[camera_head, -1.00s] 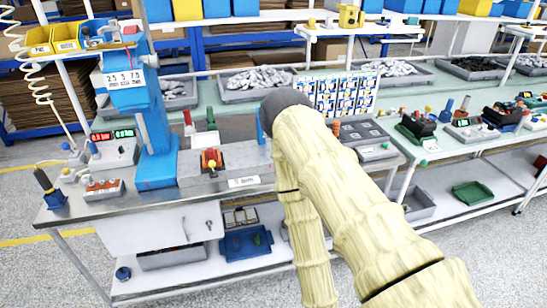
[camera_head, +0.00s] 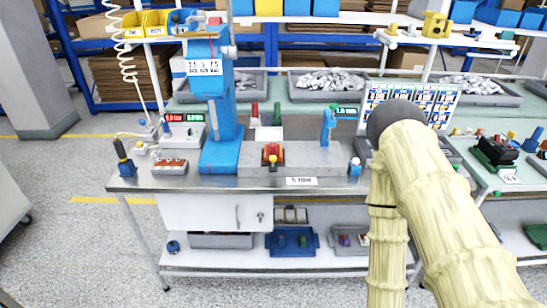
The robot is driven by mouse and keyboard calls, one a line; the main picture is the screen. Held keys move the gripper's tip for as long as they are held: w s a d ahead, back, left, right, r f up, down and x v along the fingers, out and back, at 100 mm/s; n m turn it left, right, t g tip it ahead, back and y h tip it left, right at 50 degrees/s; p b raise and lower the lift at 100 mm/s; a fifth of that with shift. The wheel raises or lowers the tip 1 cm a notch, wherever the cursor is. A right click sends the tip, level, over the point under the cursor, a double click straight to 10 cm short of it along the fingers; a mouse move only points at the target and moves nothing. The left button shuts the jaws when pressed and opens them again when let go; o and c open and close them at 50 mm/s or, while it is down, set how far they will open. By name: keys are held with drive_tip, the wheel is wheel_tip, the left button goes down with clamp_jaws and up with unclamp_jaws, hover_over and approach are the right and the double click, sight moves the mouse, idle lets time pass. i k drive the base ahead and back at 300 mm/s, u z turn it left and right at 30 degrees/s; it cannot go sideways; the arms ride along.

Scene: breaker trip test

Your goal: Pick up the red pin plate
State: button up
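No red pin plate can be made out for certain. A small red and yellow piece (camera_head: 271,153) sits on the grey fixture block (camera_head: 312,157) in the middle of the metal-topped bench. A low grey box with an orange-red top (camera_head: 171,166) stands on the bench's left part. My arm, in a tan sleeve with a dark rounded joint, rises at the right and covers the bench's right end. My gripper does not show.
A blue press column (camera_head: 221,130) stands left of the fixture block. A dark screwdriver-like tool (camera_head: 123,157) stands at the bench's left corner. Grey bins of parts (camera_head: 334,82) line the back. The floor at left is open.

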sight(272, 148)
drive_tip(key=z, duration=1.9)
drive_tip(key=i, duration=2.1)
drive_tip(key=u, duration=2.3)
